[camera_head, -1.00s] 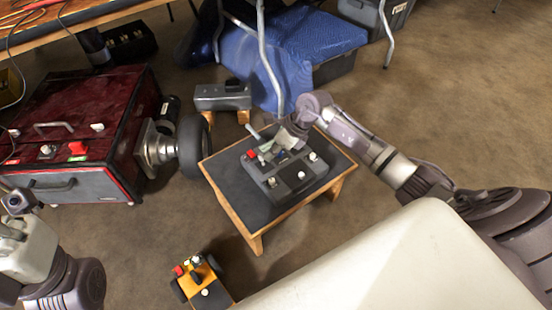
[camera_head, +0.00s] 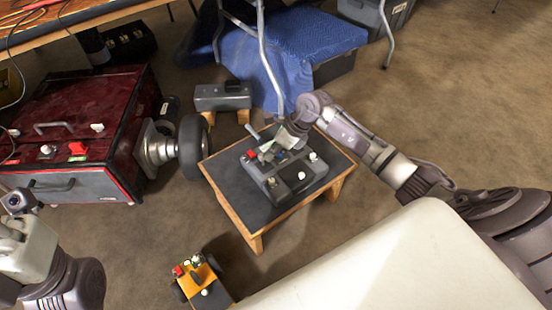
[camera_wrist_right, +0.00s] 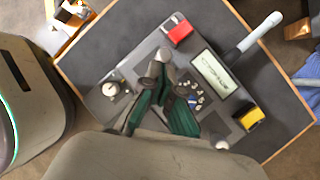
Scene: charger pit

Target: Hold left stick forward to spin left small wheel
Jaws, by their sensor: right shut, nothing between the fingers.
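A dark control box (camera_head: 290,182) lies on a low wooden-edged table. It carries white-capped sticks or knobs, a red button (camera_wrist_right: 177,28), a small display (camera_wrist_right: 213,73) and a grey-handled lever (camera_wrist_right: 262,32). My right gripper (camera_head: 270,152) is shut and empty, its fingers down over the box's middle. In the right wrist view its green-padded fingers (camera_wrist_right: 160,68) hide part of the panel; contact with a stick cannot be told. A small orange cart (camera_head: 198,278) with dark wheels sits on the floor. My left gripper (camera_head: 12,228) is at the left edge, its jaws unclear.
A red machine (camera_head: 75,125) with a large dark wheel (camera_head: 193,146) stands left of the low table (camera_head: 235,203). A grey block (camera_head: 222,97) on wooden feet and a blue-covered bin (camera_head: 310,45) are behind. Carpet is clear to the right.

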